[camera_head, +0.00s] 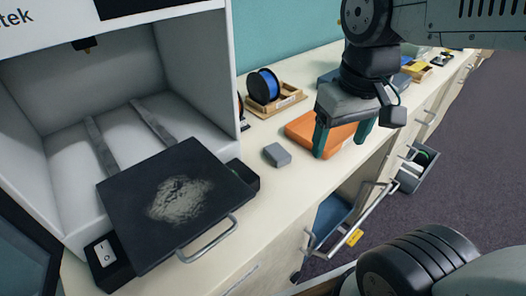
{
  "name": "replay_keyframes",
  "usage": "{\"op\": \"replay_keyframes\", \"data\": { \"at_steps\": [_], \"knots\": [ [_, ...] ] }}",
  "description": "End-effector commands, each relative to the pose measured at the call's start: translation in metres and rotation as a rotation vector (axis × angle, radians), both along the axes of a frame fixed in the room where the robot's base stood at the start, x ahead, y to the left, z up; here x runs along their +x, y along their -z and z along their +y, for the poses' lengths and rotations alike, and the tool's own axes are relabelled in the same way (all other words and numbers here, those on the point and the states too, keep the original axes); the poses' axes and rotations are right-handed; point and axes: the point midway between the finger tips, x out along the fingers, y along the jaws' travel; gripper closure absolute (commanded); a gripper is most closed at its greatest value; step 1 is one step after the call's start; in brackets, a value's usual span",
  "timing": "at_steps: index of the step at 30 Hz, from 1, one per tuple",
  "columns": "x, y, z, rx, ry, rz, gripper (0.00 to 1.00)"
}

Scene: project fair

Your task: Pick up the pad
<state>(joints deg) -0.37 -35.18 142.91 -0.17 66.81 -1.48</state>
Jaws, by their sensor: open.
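A small grey block (277,155), which looks like the pad, lies flat on the pale countertop, to the right of the black plate. My gripper (340,148) hangs fingers down to the right of the pad, apart from it. Its two dark green fingers are spread, with nothing held between them. An orange case (300,128) lies on the counter behind the fingers and is partly hidden by them.
A black plate (130,190) with a pale rough patch (180,199) and a metal handle (207,240) sits at a white machine (232,70). A blue spool (263,86) stands in a wooden tray behind. Open drawers (333,215) jut out below the counter.

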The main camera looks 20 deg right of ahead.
Motion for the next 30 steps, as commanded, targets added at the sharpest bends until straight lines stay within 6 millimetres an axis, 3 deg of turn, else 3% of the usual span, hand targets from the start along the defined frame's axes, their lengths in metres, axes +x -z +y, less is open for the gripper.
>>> {"op": "replay_keyframes", "data": {
  "at_steps": [5,9,15,21,30],
  "knots": [
    [0.073,0.018,0.008,-0.003,-0.064,0.043,0.27],
    [0.128,0.044,0.014,-0.005,-0.113,0.065,0.27],
    [0.183,0.085,0.022,-0.006,-0.163,0.088,0.27],
    [0.205,0.107,0.025,-0.007,-0.184,0.096,0.27],
    [0.206,0.140,0.027,-0.007,-0.186,0.098,0.27]
  ]
}}
